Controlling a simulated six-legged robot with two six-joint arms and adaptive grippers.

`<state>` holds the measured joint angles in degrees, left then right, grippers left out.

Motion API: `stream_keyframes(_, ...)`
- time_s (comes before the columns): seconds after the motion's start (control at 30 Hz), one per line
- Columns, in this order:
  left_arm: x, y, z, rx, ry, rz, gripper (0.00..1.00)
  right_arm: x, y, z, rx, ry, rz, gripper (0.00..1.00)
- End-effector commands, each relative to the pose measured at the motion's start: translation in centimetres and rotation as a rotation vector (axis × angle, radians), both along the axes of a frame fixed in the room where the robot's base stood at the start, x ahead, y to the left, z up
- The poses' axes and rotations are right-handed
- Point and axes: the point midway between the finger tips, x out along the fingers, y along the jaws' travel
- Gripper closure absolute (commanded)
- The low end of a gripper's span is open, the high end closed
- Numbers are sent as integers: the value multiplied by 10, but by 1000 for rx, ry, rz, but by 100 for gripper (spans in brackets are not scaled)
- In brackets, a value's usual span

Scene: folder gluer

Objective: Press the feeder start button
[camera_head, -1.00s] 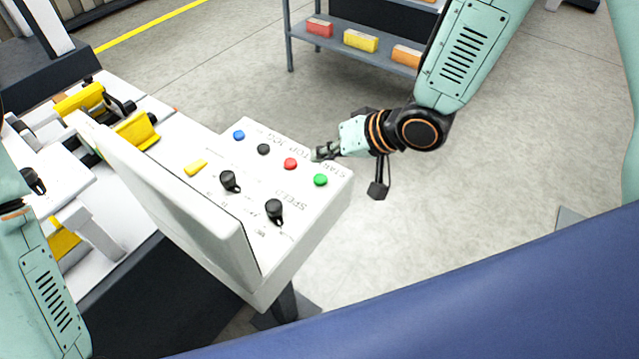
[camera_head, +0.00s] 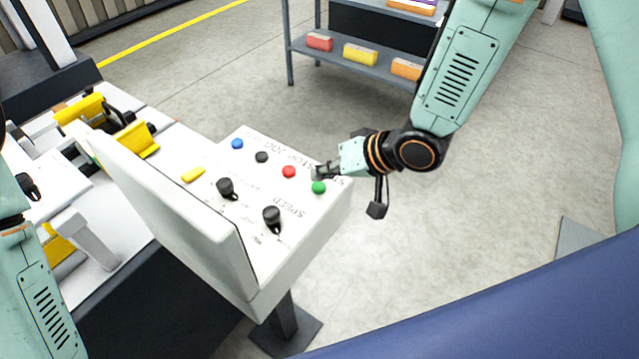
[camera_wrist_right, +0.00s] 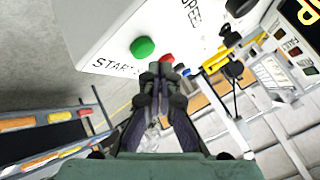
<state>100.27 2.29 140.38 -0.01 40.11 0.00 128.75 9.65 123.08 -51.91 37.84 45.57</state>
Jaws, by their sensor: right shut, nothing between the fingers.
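The control panel (camera_head: 268,246) is a white slanted box with coloured buttons and black knobs. The green button (camera_head: 318,187), by the START lettering, sits near the panel's right corner; it also shows in the right wrist view (camera_wrist_right: 143,47). The red button (camera_head: 289,171) is just left of it. My right gripper (camera_head: 317,173) is shut and empty, close to the panel's far edge beside the green button. In the right wrist view its fingertips (camera_wrist_right: 161,72) are below and right of the green button; contact cannot be told.
A blue button (camera_head: 237,144), a black button (camera_head: 261,157), a yellow switch (camera_head: 193,174) and black knobs (camera_head: 272,218) share the panel. Yellow machine parts (camera_head: 136,139) stand to the left. A shelf (camera_head: 350,68) with coloured boxes stands behind. The floor right of the panel is clear.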

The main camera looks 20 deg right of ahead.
Motion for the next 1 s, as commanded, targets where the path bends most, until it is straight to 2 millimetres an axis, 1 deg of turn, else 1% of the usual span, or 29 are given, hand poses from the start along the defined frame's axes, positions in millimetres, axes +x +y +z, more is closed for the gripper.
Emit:
stream_keyframes(0.67,0,0,0,0,0,0,47,0,0,0,0,0,0,100)
stream_keyframes(1.0,0,0,-1,0,0,0,47,1,0,-9,1,0,-1,100)
